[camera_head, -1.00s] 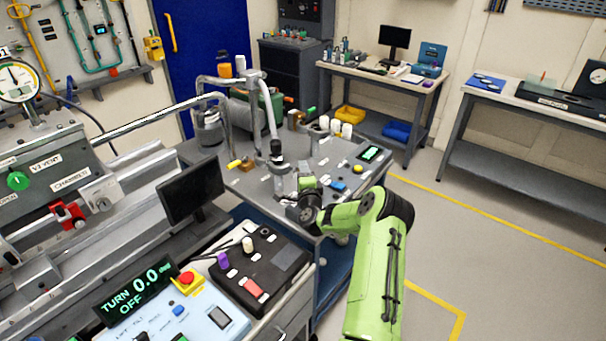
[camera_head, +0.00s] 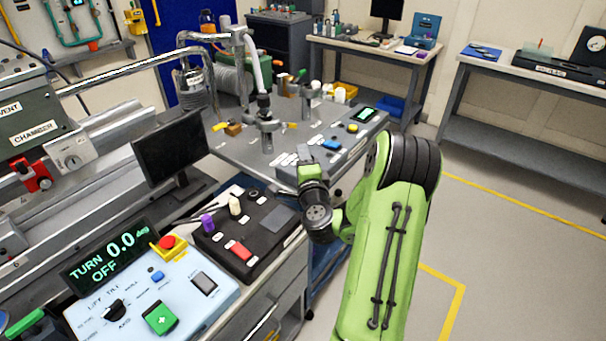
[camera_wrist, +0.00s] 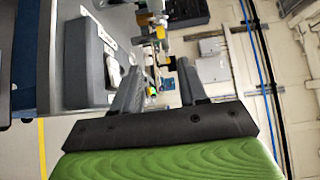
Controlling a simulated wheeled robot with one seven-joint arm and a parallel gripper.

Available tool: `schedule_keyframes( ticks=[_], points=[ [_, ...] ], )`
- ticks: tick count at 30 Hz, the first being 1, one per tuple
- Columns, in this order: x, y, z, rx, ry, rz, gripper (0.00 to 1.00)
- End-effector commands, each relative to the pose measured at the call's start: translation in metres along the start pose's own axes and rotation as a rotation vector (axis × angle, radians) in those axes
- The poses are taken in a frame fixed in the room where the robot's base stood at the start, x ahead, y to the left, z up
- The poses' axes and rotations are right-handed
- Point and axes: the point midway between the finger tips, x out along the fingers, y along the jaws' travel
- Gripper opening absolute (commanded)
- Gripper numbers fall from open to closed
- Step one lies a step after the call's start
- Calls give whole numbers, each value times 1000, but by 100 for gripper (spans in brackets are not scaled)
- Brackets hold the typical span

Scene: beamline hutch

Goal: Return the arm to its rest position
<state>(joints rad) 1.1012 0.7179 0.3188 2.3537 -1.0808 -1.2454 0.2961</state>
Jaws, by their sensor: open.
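My gripper (camera_wrist: 160,70) is open in the wrist view. Its two grey fingers stand apart with nothing held between them. In the head view my green arm rises from the bottom, bends at a black elbow, and ends in a dark wrist beside the front edge of the grey instrument table (camera_head: 232,148). I cannot make out the fingers in that view. The wrist is right of the black control box (camera_head: 278,220) and appears apart from it, though the gap is hard to judge.
A blue-white control panel (camera_head: 190,308) with a red stop button (camera_head: 167,242) and a monitor (camera_head: 170,150) are at left. Posts and fittings stand on the instrument table. Workbenches (camera_head: 425,52) are at the back. Grey floor (camera_head: 520,250) with yellow lines is clear at right.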

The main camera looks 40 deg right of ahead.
Motion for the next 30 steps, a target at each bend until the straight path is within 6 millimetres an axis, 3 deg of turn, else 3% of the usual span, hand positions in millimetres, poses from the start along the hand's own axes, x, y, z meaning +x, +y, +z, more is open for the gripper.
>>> schedule_keyframes(
  ticks=[18, 20, 23, 26, 27, 30],
  points=[
    [-5, -2, 1, -1, -2, -1, 43],
    [-5, -6, 8, -17, -23, -3, 43],
    [-11, -27, 52, -131, -167, -11, 43],
    [-37, -56, 128, -372, -428, -15, 43],
    [-55, -65, 159, -492, -543, -12, 43],
    [-115, -79, 216, -827, -810, 17, 43]
  ],
)
